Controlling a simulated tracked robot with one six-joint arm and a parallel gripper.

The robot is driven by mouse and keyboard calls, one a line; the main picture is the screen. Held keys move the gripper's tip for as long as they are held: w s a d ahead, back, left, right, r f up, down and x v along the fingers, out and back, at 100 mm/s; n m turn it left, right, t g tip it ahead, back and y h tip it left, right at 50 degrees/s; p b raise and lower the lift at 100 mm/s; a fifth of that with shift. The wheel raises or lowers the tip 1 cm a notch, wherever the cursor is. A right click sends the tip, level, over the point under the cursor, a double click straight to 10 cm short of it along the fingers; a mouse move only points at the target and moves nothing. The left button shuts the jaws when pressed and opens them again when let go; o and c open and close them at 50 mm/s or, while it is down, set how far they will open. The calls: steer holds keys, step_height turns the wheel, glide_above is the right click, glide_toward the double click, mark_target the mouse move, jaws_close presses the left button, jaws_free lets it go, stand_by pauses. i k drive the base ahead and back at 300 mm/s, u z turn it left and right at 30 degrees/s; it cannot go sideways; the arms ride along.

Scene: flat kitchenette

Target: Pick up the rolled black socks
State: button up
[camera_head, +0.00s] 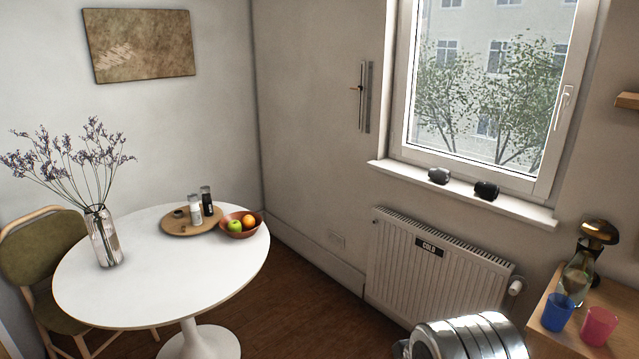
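Two small rounded bundles that look like rolled socks sit on the white windowsill (400,172) below the window. The rolled black socks (487,190) are on the right. A dark grey bundle (438,175) lies to their left, with a small gap between them. A silver ribbed metal cylinder (470,338) at the bottom edge seems to be part of my arm. My gripper's fingers are not in view.
A radiator (432,270) with a "COLD" label is under the sill. At right, a wooden counter (545,338) holds a blue cup (557,312), a pink cup (598,326) and a glass bottle (577,278). A round white table (150,275) stands left, with brown floor between.

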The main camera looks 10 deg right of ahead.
mark_target(489, 190)
steer(key=u, duration=0.25)
steer(key=i, duration=2.4)
steer(key=z, duration=0.7)
steer(key=i, duration=0.65)
steer(key=z, duration=0.8)
steer(key=i, duration=0.75)
steer(key=z, duration=0.4)
